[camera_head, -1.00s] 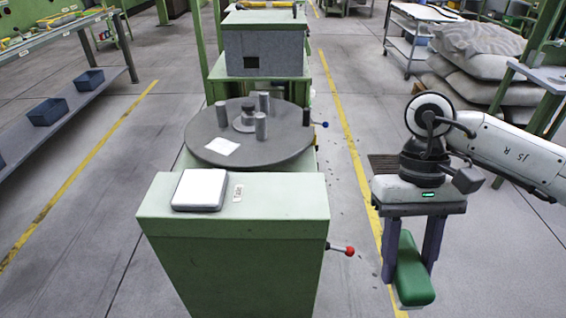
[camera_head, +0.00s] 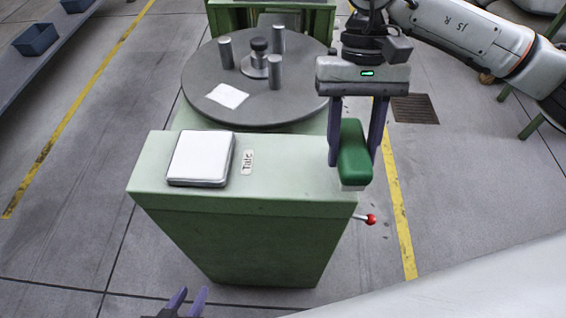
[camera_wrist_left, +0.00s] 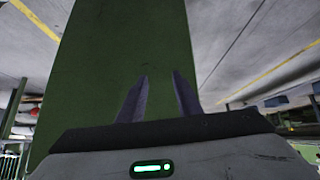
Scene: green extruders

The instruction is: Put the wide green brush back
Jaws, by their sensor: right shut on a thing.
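The wide green brush (camera_head: 354,150) has a green back and pale bristles pointing down. My right gripper (camera_head: 356,158) is shut on the wide green brush and holds it at the right end of the green machine top (camera_head: 290,180). I cannot tell how far above the top it is. My left gripper (camera_head: 187,296) shows at the bottom edge of the head view, low in front of the machine. In the left wrist view its two fingers (camera_wrist_left: 161,92) stand apart with nothing between them, facing the green machine front (camera_wrist_left: 120,60).
A white-topped box (camera_head: 201,157) and a "Talc" label (camera_head: 247,162) are on the machine top. Behind is a round grey table (camera_head: 215,75) with several posts and a white paper (camera_head: 227,95). A red-knobbed lever (camera_head: 370,219) sticks out at the right side.

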